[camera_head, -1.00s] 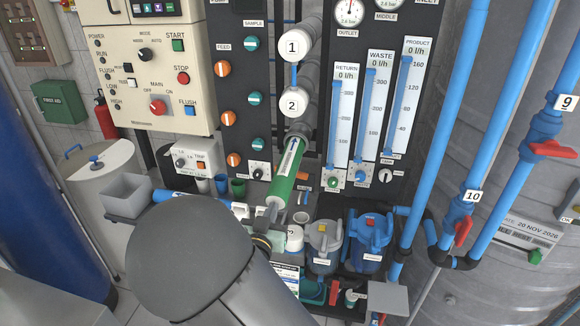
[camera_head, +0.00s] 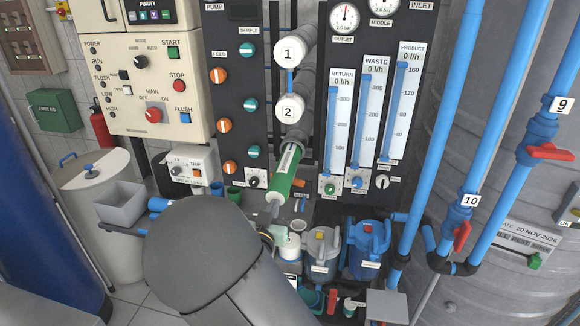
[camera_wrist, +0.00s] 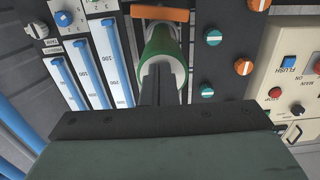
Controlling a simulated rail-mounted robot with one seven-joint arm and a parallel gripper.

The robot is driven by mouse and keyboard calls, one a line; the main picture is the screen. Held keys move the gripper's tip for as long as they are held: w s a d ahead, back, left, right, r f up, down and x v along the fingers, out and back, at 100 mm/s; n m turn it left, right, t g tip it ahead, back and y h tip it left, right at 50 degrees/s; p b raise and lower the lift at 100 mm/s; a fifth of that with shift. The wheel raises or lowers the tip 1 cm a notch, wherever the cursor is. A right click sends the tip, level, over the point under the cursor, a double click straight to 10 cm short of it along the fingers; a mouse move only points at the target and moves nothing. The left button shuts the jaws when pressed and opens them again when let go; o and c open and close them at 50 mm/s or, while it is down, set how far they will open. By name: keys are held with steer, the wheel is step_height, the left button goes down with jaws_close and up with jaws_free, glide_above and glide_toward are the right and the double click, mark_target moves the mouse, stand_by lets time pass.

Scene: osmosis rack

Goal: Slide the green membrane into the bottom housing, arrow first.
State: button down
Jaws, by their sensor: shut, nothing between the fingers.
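The green membrane (camera_head: 280,186) slants up into the open lower end of the bottom grey housing (camera_head: 293,137), below the number 2 cap. Its upper part is inside the housing; part of the white label and the green lower end stick out. In the wrist view the membrane (camera_wrist: 160,45) shows its pale round end towards me. My gripper (camera_wrist: 158,72) is shut and empty, its fingertips in front of that end, overlapping it in the picture. I cannot tell whether they touch. In the head view my arm hides most of the gripper.
An orange bar (camera_wrist: 160,13) lies across the wrist view beyond the membrane. Flow meters (camera_head: 365,110) stand right of the housing and valve knobs (camera_head: 250,105) left. Blue and grey filter housings (camera_head: 370,240) and a white jar (camera_head: 289,247) stand below, close to my arm.

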steer(key=shift+b+x, duration=2.65)
steer(key=shift+x, duration=6.4)
steer(key=shift+b+v, duration=0.35)
steer(key=shift+v, duration=3.7)
steer(key=shift+r, duration=0.1)
steer(key=shift+s+d+g, duration=0.1)
steer(key=shift+d+g, duration=0.1)
steer(key=shift+g, duration=0.1)
steer(key=s+d+f+n+g+y, duration=0.1)
steer(key=s+g, duration=0.4)
steer(key=s, duration=0.9)
steer(key=s+d+f+n+g+y, duration=0.1)
steer(key=s+d+g, duration=0.4)
steer(key=s, duration=0.9)
steer(key=s+d+f+n+g+y, duration=0.1)
steer(key=s+d+f+g+y, duration=0.2)
steer(key=s, duration=1.1)
steer(key=f+g, duration=0.1)
steer(key=g, duration=0.2)
steer(key=shift+d+n, duration=0.15)
steer(key=shift+n, duration=0.25)
